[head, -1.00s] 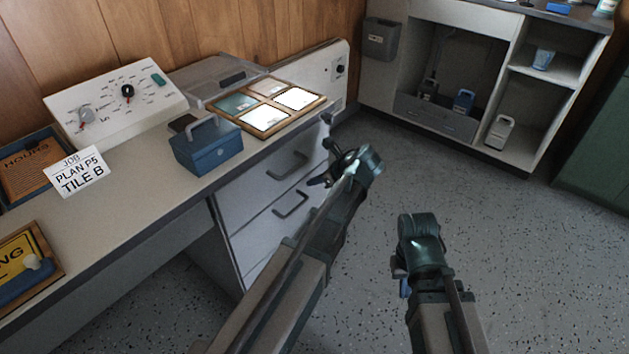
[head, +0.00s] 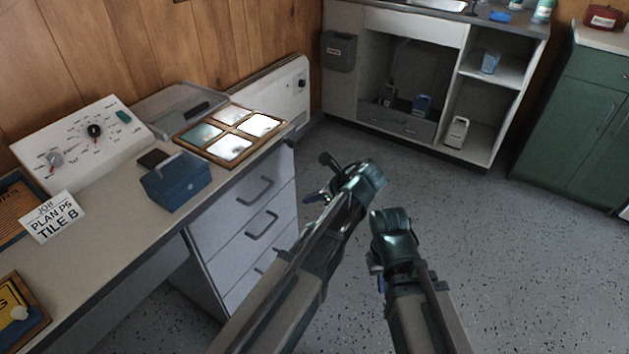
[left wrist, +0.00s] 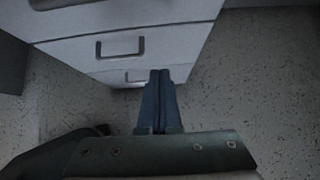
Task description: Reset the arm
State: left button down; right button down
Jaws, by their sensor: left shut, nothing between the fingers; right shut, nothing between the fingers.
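My left arm reaches up the middle of the head view, to the right of the desk drawers. My left gripper (head: 314,197) is out over the floor, apart from the drawers, and holds nothing. In the left wrist view its two blue fingers (left wrist: 159,98) are shut together and point toward the drawer front and floor. My right arm is beside it on the right. My right gripper (head: 379,282) is largely hidden behind its own wrist; a bit of blue finger shows, low over the floor, with nothing seen in it.
The desk (head: 118,236) along the left wall carries a blue box (head: 176,184), a dial panel (head: 78,142), a four-tile frame (head: 181,138) and a job card (head: 51,217). Drawers (head: 246,235) stand under it. An open sink unit (head: 409,80) and a green cabinet (head: 577,125) stand behind. The floor is clear.

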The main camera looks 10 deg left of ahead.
pick_arm(q)
jog(key=s+f+n+g+h, duration=0.1)
jog(key=s+f+n+h, duration=0.4)
jog(key=n, duration=0.6)
jog(key=s+f+n+g+h, duration=0.1)
jog(key=s+n+h, duration=0.2)
jog(key=s+n, duration=0.65)
jog(key=s+d+m+g+y, duration=0.1)
jog(key=s+d+m, duration=0.25)
jog(key=d, duration=0.65)
notch_tip(320, 180, up, 31)
jog(key=n+p, duration=0.1)
jog(key=p, duration=3)
jog(key=shift+s, duration=0.25)
jog(key=shift+d, duration=0.1)
